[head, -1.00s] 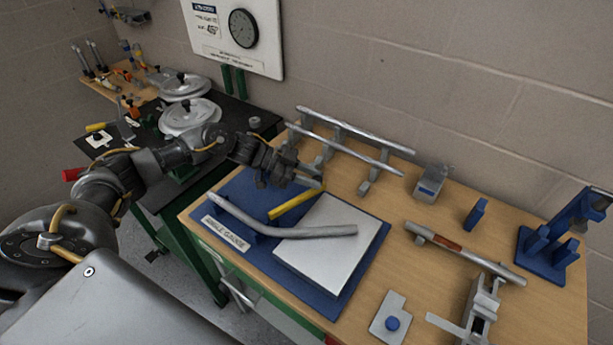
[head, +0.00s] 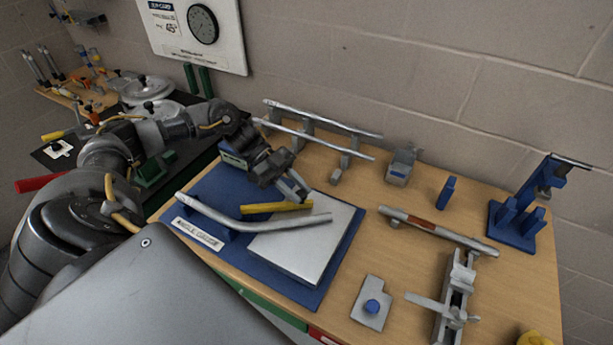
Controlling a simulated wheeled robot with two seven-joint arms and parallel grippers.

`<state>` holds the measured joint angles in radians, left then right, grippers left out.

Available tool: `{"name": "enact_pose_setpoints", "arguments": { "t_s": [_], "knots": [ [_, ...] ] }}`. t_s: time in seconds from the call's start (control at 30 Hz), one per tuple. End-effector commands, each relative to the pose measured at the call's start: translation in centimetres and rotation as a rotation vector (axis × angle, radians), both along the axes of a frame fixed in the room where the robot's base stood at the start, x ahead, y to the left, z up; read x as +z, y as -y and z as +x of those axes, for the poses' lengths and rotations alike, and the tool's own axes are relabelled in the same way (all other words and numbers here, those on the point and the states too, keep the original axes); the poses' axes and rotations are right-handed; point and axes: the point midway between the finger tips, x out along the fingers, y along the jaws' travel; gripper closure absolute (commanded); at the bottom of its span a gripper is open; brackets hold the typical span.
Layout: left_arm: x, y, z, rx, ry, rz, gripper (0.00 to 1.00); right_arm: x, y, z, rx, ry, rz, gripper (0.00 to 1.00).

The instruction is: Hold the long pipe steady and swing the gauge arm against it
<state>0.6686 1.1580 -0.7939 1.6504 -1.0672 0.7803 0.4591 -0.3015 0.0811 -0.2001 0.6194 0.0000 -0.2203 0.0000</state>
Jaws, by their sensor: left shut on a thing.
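The long bent grey pipe (head: 285,224) lies across the blue angle gauge base (head: 322,277), its right part over a pale plate (head: 325,246). The yellow gauge arm (head: 268,208) lies just behind the pipe, nearly parallel to its right part. A narrow gap shows between them. My left gripper (head: 298,190) reaches down from behind and is shut on the gauge arm near its right end; the fingers partly cover it. My right gripper is not in view, and no gripper shows on the pipe.
A rack with two long rods (head: 325,140) stands behind the gauge. To the right are a pipe with a red-brown band (head: 430,221), a metal clamp fixture (head: 455,297), a grey plate with a blue knob (head: 371,303) and a blue stand (head: 517,225). Bare wood lies between them.

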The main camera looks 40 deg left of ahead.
Motion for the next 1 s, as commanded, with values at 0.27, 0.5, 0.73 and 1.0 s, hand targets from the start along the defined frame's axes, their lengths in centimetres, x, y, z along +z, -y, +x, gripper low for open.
{"name": "enact_pose_setpoints", "arguments": {
  "t_s": [0.27, 0.5, 0.73, 1.0],
  "knots": [
    [-0.02, -0.16, -0.27, -0.005, -0.001, 0.002, 1.0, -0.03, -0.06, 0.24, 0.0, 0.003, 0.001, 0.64],
    [-0.04, -0.13, -0.23, -0.006, -0.001, 0.002, 0.69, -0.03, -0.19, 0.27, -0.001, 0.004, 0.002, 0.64],
    [-0.03, -0.07, -0.19, -0.007, -0.001, 0.001, 0.52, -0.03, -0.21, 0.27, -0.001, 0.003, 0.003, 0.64],
    [0.03, -0.6, -0.12, -0.006, 0.0, 0.002, 0.52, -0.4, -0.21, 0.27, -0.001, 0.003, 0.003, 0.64]
  ]
}}
